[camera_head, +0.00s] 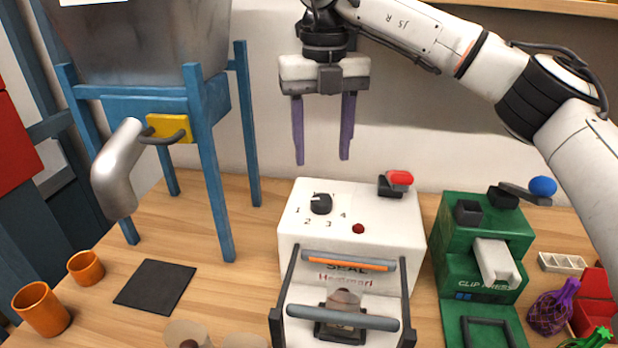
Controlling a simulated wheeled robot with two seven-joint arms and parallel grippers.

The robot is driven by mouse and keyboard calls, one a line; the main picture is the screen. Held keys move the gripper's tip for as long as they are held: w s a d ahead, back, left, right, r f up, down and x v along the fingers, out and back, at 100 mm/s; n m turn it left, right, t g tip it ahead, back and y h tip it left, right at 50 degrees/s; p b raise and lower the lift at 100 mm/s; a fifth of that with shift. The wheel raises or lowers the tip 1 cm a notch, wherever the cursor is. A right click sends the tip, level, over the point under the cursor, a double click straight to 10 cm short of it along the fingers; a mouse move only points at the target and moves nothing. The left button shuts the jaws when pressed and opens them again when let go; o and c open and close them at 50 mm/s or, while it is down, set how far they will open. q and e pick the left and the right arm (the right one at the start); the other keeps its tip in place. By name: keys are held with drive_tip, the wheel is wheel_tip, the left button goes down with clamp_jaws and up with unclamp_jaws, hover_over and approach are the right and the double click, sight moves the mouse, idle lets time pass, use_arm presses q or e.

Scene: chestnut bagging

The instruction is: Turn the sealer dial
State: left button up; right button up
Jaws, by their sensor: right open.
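The white heat sealer (390,235) stands in the middle of the table. Its black dial (321,204) is on the left of the sloped top, with the numbers 1 to 4 printed around it. A red button (358,228) is to the right of the dial, and a red-topped switch (399,179) is at the back right corner. My right gripper (322,162) hangs above and behind the dial, fingers pointing down, open and empty. It is apart from the sealer. My left gripper is not in view.
A green clip press (455,262) stands right of the sealer. A blue-legged hopper (215,190) with a yellow gate and metal spout is at left. Orange cups (42,308) and a black mat (155,286) lie at front left. A purple net bag (550,310) is at right.

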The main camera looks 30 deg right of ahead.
hover_over(322, 199)
wheel_tip(322, 199, down, 5)
drive_tip(key=shift+s+r, duration=0.1)
wheel_tip(322, 199, down, 4)
drive_tip(key=shift+r, duration=0.15)
drive_tip(key=shift+f, duration=0.45)
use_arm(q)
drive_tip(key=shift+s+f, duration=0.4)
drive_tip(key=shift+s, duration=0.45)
use_arm(e)
drive_tip(key=shift+f, duration=0.1)
drive_tip(key=c, duration=1)
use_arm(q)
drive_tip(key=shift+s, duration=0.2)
use_arm(e)
drive_tip(key=shift+c, duration=0.2)
